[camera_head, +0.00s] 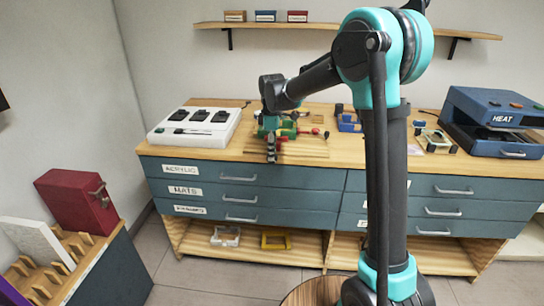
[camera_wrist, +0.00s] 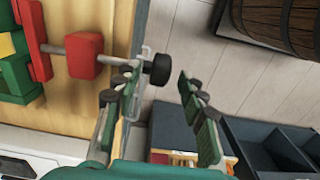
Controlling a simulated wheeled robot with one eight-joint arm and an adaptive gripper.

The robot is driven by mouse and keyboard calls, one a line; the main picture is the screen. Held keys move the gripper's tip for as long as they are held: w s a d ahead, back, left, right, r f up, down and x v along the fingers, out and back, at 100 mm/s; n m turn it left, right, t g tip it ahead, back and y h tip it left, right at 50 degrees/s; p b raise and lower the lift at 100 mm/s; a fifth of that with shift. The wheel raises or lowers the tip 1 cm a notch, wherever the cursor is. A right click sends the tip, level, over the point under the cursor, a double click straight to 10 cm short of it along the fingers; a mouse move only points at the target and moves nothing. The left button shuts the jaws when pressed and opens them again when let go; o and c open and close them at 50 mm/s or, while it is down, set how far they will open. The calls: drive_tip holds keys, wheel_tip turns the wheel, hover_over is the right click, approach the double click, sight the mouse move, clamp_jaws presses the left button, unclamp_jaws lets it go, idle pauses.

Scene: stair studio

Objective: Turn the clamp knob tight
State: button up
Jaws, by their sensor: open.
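The clamp shows at the left of the wrist view, with a green body (camera_wrist: 15,75), a red jaw (camera_wrist: 35,35) and a grey rod (camera_wrist: 58,49). The rod passes a red block (camera_wrist: 85,56) and runs toward a black round knob (camera_wrist: 158,70) past the bench edge. My gripper (camera_wrist: 157,88) is open. The knob lies near its fingertips, in the gap as seen here; contact cannot be told. The left finger overlaps the rod end. In the head view my gripper (camera_head: 271,155) points down at the bench's front edge, partly hiding the green clamp (camera_head: 287,129).
The wooden bench (camera_head: 225,151) carries a white box with black pads (camera_head: 196,124) at left and a blue heat press (camera_head: 490,120) at right. A red box (camera_head: 77,200) stands on a rack at lower left. Floor is free before the drawers.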

drive_tip(key=shift+f, duration=1.2)
drive_tip(key=shift+s, duration=0.1)
clamp_jaws()
